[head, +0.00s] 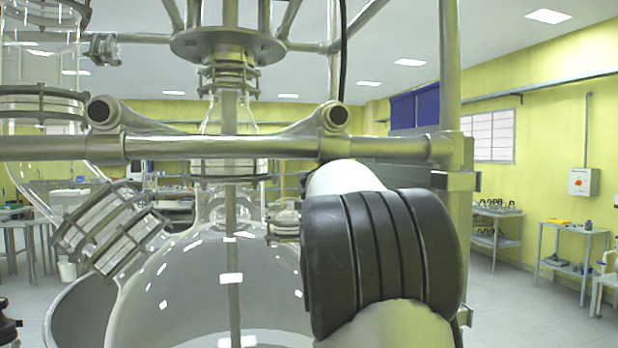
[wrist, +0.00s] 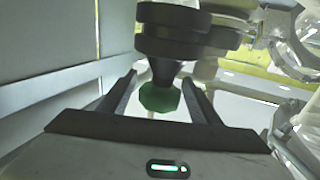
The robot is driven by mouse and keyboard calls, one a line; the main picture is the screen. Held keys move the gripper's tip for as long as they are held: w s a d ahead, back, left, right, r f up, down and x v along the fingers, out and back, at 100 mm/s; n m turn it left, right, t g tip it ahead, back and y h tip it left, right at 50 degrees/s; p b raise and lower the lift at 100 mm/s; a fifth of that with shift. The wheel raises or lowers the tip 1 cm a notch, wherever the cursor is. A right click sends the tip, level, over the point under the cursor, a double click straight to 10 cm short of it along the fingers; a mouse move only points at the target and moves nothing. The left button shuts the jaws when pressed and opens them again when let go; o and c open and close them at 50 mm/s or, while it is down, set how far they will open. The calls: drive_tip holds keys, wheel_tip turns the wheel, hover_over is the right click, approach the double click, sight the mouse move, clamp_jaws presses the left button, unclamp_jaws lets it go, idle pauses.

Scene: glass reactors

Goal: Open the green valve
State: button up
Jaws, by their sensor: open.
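The green valve (wrist: 160,97) is a small faceted green knob on a dark stem, below a stack of thick dark discs. It shows in the wrist view only. My gripper (wrist: 160,92) is open, with one dark finger to the left of the green knob and one to its right. The knob appears between the fingers, with a visible gap on each side. How deep it sits between them is hard to tell. In the head view my arm hides part of the reactor, and neither the gripper nor the green valve shows.
In the head view a large glass reactor vessel (head: 215,285) stands close in front, under a horizontal metal bar (head: 220,147). A vertical metal post (head: 450,70) stands to the right of centre. Clear floor (head: 525,315) and small tables (head: 572,262) lie at the right.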

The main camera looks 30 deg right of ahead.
drive_tip(key=shift+w+d, duration=0.35)
drive_tip(key=shift+w, duration=0.25)
drive_tip(key=c, duration=1.1)
drive_tip(key=shift+o, duration=0.2)
drive_tip(key=shift+f, duration=0.1)
drive_tip(key=shift+b, duration=0.6)
